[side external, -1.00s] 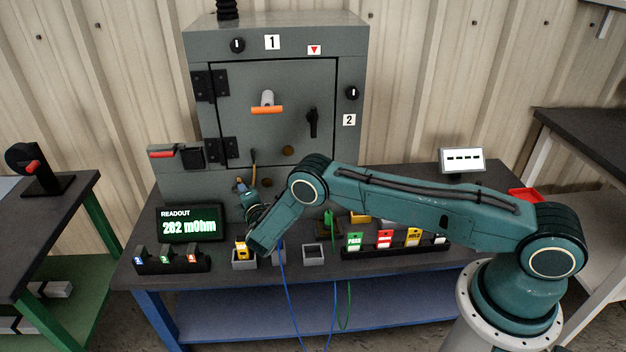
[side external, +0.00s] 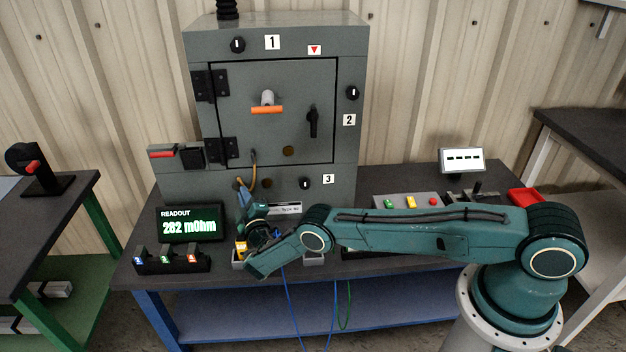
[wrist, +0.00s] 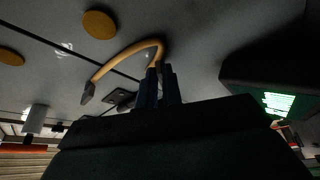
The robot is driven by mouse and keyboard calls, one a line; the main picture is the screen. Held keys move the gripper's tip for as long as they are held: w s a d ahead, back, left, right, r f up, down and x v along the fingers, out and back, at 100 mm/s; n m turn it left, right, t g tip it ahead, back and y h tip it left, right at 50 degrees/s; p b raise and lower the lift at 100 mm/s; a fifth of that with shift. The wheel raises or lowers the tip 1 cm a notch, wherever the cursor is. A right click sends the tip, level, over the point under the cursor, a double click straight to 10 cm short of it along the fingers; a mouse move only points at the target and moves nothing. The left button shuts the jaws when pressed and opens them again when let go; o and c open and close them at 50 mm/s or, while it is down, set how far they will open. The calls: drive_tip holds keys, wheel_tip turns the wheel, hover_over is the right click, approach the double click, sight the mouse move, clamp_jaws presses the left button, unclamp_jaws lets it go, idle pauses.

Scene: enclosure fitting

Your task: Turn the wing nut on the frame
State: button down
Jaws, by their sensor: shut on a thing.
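The grey enclosure (side external: 205,135) stands at the back of the bench with its door (side external: 275,85) shut. A brown strap (side external: 253,176) loops from near the door's lower left edge to the frame below. It also shows in the wrist view (wrist: 128,58), where one end meets my fingers and a grey lug sits at the other. My gripper (wrist: 160,82) is shut at the strap's frame end. The wing nut is hidden between the fingers. In the side view my gripper (side external: 244,200) is low at the enclosure's left front, with its tips hard to make out.
A readout (side external: 190,224) showing 282 mOhm stands left of my gripper, close by. A rack with numbered tags (side external: 172,259) and small grey bins lie in front. Blue and green cables hang over the bench edge. A button box (side external: 408,202) stands at right.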

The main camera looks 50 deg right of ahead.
drive_tip(key=shift+w+d+r+m, duration=0.15)
drive_tip(key=shift+d+m, duration=0.05)
drive_tip(key=shift+m, duration=0.2)
drive_tip(key=c, duration=1.7)
unclamp_jaws()
drive_tip(key=shift+o, duration=0.7)
drive_tip(key=shift+a, duration=0.1)
drive_tip(key=shift+a+r, duration=0.1)
drive_tip(key=shift+r, duration=0.6)
drive_tip(key=o, duration=0.7)
wheel_tip(320, 180, up, 6)
drive_tip(key=shift+w+r, duration=0.1)
drive_tip(key=shift+r, duration=0.5)
drive_tip(key=c, duration=0.7)
drive_tip(key=shift+r, duration=5.6)
